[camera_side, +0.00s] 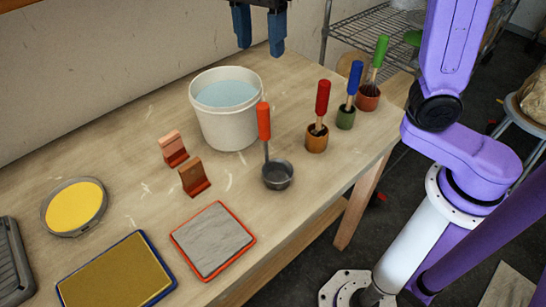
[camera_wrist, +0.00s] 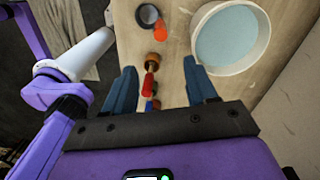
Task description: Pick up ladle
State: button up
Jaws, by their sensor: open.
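The ladle stands upright on the table, with an orange handle (camera_side: 264,120) pointing up and a dark round bowl (camera_side: 278,176) at the bottom. In the wrist view its bowl (camera_wrist: 148,14) and orange handle (camera_wrist: 160,30) show at the top, just beyond my fingertips. My gripper (camera_side: 260,48) is open and empty, high above the back of the table near the bucket, well above the ladle and apart from it. In the wrist view its two blue fingers (camera_wrist: 160,66) are spread wide.
A white bucket of pale blue liquid (camera_side: 208,128) stands behind the ladle. Several small pots with brushes (camera_side: 317,138) stand to its right. Two brown stands (camera_side: 194,178) are to its left. A grey tile with an orange rim (camera_side: 246,262), a gold tray (camera_side: 115,275) and a yellow dish (camera_side: 46,214) lie nearer the front.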

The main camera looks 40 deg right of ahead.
send_near(263, 119)
jog(key=shift+m, duration=0.3)
jog(key=f, duration=0.2)
jog(key=d+f, duration=0.1)
jog(key=f, duration=0.3)
jog(key=shift+w+d, duration=0.2)
jog(key=shift+w, duration=0.2)
jog(key=shift+s+a+f, duration=0.15)
jog(key=shift+f, duration=1.15)
jog(key=shift+s+a+f, duration=0.1)
jog(key=shift+f, duration=1.2)
grip_shut()
